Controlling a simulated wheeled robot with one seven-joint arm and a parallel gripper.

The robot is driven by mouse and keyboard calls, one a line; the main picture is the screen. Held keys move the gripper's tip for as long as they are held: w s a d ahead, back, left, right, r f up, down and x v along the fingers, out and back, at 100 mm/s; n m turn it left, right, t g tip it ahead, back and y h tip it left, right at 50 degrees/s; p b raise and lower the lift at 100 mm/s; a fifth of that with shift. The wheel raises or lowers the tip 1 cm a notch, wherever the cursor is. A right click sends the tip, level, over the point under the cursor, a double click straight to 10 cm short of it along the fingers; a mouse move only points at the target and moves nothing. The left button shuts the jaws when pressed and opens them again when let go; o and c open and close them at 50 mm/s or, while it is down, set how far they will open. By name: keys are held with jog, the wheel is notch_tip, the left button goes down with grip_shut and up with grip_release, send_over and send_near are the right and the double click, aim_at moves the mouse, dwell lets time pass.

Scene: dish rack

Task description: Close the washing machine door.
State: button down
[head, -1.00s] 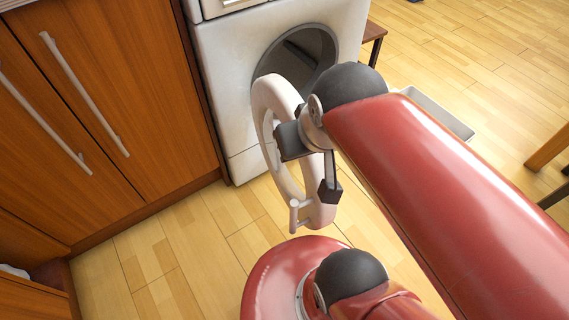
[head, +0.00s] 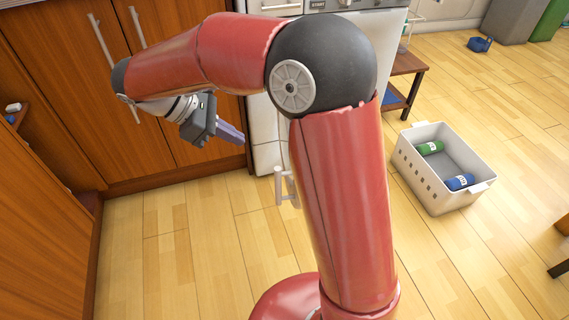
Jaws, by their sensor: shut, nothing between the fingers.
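The white washing machine (head: 265,135) stands at the top middle, largely hidden behind my red arm. Its round opening is hidden. A small pale handle (head: 281,187) on the washing machine door shows just left of my arm, out in front of the machine. The rest of the door is hidden, so I cannot see its exact angle. My gripper (head: 236,136) is shut and empty. It is left of the machine, in front of the wooden cabinets, above and left of the door handle, and looks apart from it.
Wooden cabinets (head: 65,110) with long metal handles line the left and back. A small wooden table (head: 410,63) is beside the machine. The wooden floor in front is clear.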

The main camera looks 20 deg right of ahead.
aim_at(279, 166)
jog(key=x, duration=0.4)
jog(key=d+x, duration=0.1)
jog(key=x, duration=0.3)
jog(key=r+b+x, duration=0.1)
jog(key=x, duration=0.3)
jog(key=shift+s+d+r, duration=0.1)
jog(key=shift+s+r, duration=0.05)
jog(key=shift+r, duration=0.05)
jog(key=shift+d, duration=0.55)
